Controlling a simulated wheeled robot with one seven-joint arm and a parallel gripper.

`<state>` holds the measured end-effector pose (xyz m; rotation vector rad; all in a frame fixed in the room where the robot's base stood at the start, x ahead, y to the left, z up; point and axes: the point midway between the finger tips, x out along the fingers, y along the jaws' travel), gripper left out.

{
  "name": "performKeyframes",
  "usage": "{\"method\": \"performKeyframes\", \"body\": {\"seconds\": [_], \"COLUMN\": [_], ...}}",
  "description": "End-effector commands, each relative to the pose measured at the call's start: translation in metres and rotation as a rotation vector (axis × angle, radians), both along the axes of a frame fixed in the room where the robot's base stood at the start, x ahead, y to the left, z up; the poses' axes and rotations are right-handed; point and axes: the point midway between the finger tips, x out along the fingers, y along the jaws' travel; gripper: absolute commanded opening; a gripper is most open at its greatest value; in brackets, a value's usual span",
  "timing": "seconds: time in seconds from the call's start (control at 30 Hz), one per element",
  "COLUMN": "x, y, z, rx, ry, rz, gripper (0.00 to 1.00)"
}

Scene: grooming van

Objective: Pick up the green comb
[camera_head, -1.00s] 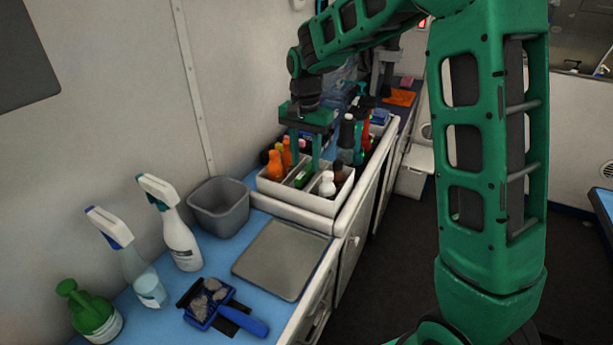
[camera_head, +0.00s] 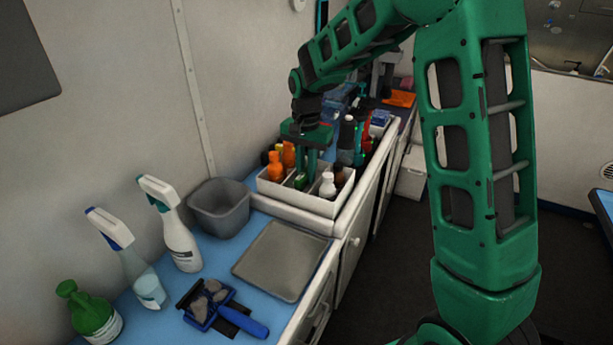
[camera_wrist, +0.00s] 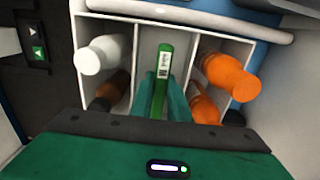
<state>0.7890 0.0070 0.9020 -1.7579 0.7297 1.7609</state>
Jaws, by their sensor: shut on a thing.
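The green comb (camera_wrist: 164,62) stands in the middle compartment of a white divided caddy (camera_head: 298,201), with a small white label near its top end. In the wrist view my gripper (camera_wrist: 161,92) has its two green fingers closed on the comb from both sides. In the head view my gripper (camera_head: 306,164) reaches straight down into the caddy, and only a small green bit of the comb (camera_head: 300,181) shows beside the fingers. The comb's lower part is hidden.
Orange bottles (camera_wrist: 224,74) stand in the compartment on one side, a white bottle (camera_wrist: 101,55) on the other. Thin caddy walls lie close to my fingers. A grey bin (camera_head: 220,206), flat grey tray (camera_head: 281,262), spray bottles (camera_head: 172,225) and blue brush (camera_head: 217,308) lie nearer.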

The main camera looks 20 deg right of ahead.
Motion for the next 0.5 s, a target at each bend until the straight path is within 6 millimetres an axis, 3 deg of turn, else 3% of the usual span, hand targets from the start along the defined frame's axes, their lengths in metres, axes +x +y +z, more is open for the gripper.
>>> {"method": "performKeyframes", "body": {"seconds": [0.17,0.37,0.5], "x": [0.000,0.001,-0.012], "y": [0.000,0.000,0.026], "z": [0.007,0.039,0.059], "rx": [0.000,0.001,0.001], "ry": [-0.001,-0.005,-0.004], "rz": [0.000,0.000,0.005], "gripper": [0.00,0.00,0.00]}}
